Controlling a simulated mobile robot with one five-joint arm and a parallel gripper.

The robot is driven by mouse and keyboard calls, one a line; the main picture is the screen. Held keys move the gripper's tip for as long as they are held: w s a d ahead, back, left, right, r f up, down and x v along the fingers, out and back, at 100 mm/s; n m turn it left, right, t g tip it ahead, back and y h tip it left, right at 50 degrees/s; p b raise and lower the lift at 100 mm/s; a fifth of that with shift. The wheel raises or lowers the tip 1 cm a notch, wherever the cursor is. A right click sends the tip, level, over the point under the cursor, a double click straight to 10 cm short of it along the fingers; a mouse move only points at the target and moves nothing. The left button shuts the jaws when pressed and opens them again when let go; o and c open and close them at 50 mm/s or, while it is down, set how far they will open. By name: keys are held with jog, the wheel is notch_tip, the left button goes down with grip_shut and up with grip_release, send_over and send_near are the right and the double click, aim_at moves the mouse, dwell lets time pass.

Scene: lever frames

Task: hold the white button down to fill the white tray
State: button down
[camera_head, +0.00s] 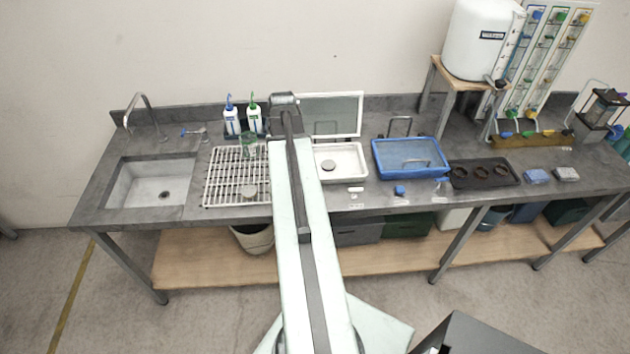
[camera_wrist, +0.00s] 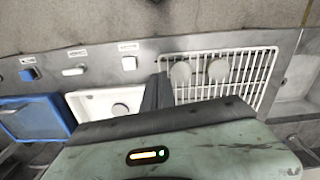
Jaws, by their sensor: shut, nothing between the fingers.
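The white tray (camera_head: 352,160) sits on the bench just right of my arm, with a grey round disc (camera_head: 328,166) in it; I see no water in it. The wrist view shows part of the tray (camera_wrist: 92,105). The white button (camera_head: 355,189) lies on the bench's front strip before the tray; it also shows in the wrist view (camera_wrist: 73,71), in the upper left. My gripper (camera_wrist: 160,80) is shut and empty, between the tray and the white rack, apart from the white button. In the head view my arm hides the gripper fingers.
A blue button (camera_head: 400,190) and blue tray (camera_head: 412,173) are to the right. A framed panel (camera_head: 335,112) stands behind the tray.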

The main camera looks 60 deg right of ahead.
jog(key=s+d+r+m, duration=0.1)
jog(key=s+d, duration=0.4)
jog(key=s, duration=0.1)
jog(key=shift+s+d+r+p, duration=0.2)
jog(key=shift+s+d+p, duration=0.05)
jog(key=shift+d+p, duration=0.05)
jog(key=shift+f, duration=0.1)
notch_tip(320, 180, down, 14)
jog(key=b, duration=1.4)
